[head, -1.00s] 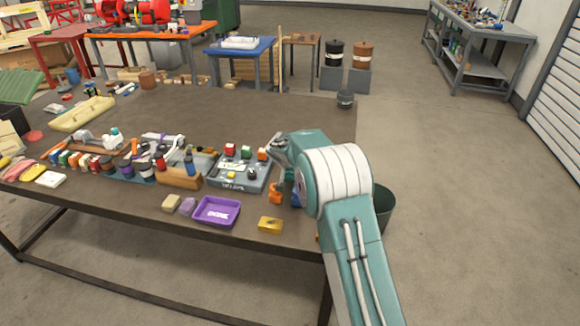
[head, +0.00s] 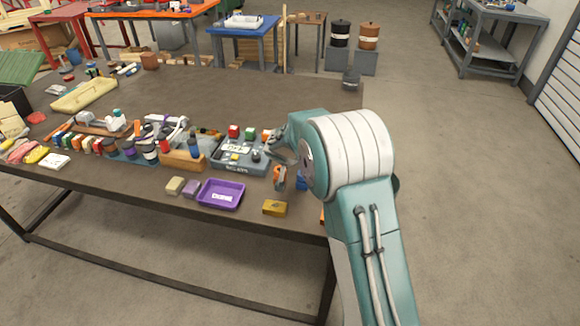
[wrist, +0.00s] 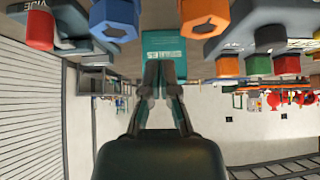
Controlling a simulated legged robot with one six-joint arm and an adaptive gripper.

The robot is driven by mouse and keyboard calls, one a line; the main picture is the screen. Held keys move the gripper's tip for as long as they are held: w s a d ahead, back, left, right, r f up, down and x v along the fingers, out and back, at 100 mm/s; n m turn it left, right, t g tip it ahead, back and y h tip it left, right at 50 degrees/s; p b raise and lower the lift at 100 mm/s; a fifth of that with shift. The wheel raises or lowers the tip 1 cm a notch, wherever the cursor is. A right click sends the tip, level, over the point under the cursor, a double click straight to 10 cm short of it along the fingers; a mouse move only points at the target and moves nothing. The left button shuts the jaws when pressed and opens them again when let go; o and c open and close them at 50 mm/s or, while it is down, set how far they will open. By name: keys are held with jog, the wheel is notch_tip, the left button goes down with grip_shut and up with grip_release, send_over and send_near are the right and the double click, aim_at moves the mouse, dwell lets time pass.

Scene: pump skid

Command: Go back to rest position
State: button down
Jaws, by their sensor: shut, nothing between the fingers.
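My gripper (wrist: 162,72) is in the middle of the wrist view, with its two dark fingers together and nothing between them. In the head view only a grey part of my wrist and gripper (head: 283,154) shows at the left of my teal and white arm, over the right end of the workbench (head: 130,184). An orange part (head: 280,178) and a blue part (head: 301,180) are beside it there. In the wrist view, which looks inverted, a blue six-sided part (wrist: 114,20) and an orange one (wrist: 205,17) flank a teal block (wrist: 164,50) beyond the fingertips.
A grey tray (head: 262,166) with coloured pieces, a purple tray (head: 221,194) and a yellow block (head: 275,207) lie left of my arm. A dark cylinder (head: 351,78) stands at the bench's far right corner. The floor to the right is open.

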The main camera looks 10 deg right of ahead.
jog(key=shift+s+a+f, duration=0.2)
jog(key=shift+s+a, duration=0.05)
jog(key=shift+s, duration=0.2)
jog(key=shift+s+a+f, duration=0.15)
jog(key=shift+s+a, duration=0.1)
jog(key=shift+s, duration=0.2)
jog(key=s+d+r+g, duration=0.1)
jog(key=s+d+r, duration=0.2)
jog(key=s+r, duration=0.55)
jog(key=s+d+r, duration=0.3)
jog(key=s+r, duration=0.5)
jog(key=r, duration=0.1)
jog(key=s+a+r+n+y, duration=0.1)
jog(key=s+n, duration=0.1)
jog(key=s, duration=1)
jog(key=s+a+r+n+y, duration=0.1)
jog(key=s+n+y, duration=0.1)
jog(key=s, duration=1)
jog(key=shift+r+n+g, duration=0.25)
jog(key=shift+n+g, duration=0.05)
jog(key=shift+s, duration=0.1)
